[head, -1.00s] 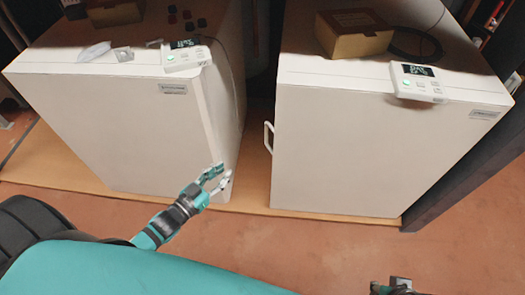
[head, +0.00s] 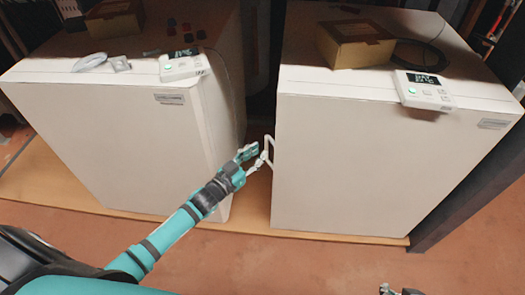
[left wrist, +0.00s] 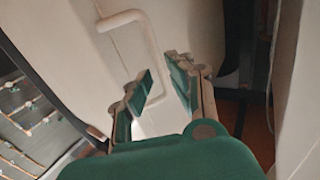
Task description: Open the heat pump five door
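Two white heat pump cabinets stand side by side, one on the left (head: 130,130) and one on the right (head: 370,150); their label numbers are too small to read. A white bar handle (head: 271,149) sits at the left edge of the right cabinet. My left gripper (head: 257,156) is open at this handle. In the left wrist view, the handle (left wrist: 152,42) runs down towards the space between the open fingers (left wrist: 161,84); I cannot tell if they touch it. The right cabinet's door looks shut. A piece of my right gripper (head: 400,291) shows at the bottom edge, its fingers unclear.
A control panel (head: 422,90) and a cardboard box (head: 355,43) sit on the right cabinet. Another panel (head: 184,68) sits on the left one. A narrow gap parts the cabinets. The reddish floor (head: 330,262) in front is clear.

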